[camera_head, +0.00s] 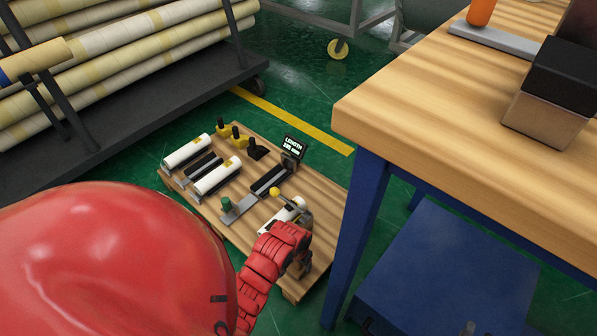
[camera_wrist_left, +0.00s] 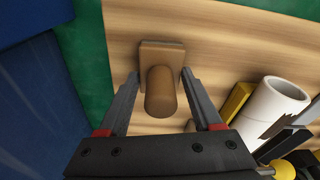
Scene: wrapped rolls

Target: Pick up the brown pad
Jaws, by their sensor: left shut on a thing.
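The brown pad (camera_wrist_left: 160,90), a squarish plate with a rounded stub of the same colour, sits between my left gripper's fingertips in the left wrist view. My left gripper (camera_wrist_left: 161,74) is shut on it, one finger on each side. The pad is against or just above the wooden board (camera_wrist_left: 220,55); I cannot tell whether it is lifted. In the head view my left gripper (camera_head: 301,262) is low over the board's near right part, and the pad is hidden or too small to make out. My right gripper is not in view.
White rolls (camera_head: 218,175), yellow blocks with black handles (camera_head: 238,138) and a small length display (camera_head: 292,147) stand on the board. A yellow knob (camera_head: 275,191) is close to my gripper. A blue-legged workbench (camera_head: 450,110) rises to the right; a rack of long rolls (camera_head: 130,45) stands behind left.

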